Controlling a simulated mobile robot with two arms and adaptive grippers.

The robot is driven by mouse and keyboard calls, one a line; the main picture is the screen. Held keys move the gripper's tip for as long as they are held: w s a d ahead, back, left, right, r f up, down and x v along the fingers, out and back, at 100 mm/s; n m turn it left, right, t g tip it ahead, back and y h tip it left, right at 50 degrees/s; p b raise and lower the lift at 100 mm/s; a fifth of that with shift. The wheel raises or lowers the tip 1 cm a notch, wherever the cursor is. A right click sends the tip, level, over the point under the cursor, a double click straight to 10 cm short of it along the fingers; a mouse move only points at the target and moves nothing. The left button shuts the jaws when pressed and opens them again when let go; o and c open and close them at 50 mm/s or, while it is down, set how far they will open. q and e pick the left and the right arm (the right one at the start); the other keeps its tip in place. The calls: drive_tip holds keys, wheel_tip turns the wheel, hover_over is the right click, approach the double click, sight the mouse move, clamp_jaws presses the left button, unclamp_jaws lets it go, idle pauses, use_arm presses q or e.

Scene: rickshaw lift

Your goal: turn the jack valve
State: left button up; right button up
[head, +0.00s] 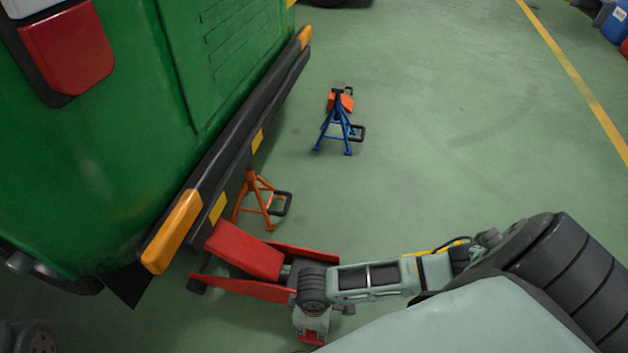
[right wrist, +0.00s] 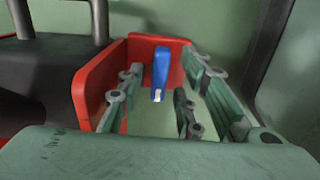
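The red floor jack (head: 245,252) stands on the floor with its front end by the rear bumper of the green vehicle. My right gripper (head: 313,322) is at the jack's near end, seen from above and partly hidden by my arm. In the right wrist view the jack's red plates (right wrist: 95,85) stand at the left and behind. The blue valve handle (right wrist: 160,68) with a pale tip stands upright between the open fingers of my right gripper (right wrist: 152,110), with gaps on both sides. I cannot tell its exact depth relative to the fingertips. My left gripper is not in view.
The green vehicle (head: 100,150) fills the left, with a black bumper (head: 228,140). An orange jack stand (head: 257,195) is beside the bumper, and a blue jack stand (head: 339,128) is farther back. The floor to the right is clear up to the yellow line (head: 575,80).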

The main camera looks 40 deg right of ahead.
drive_tip(key=shift+c, duration=0.5)
clamp_jaws()
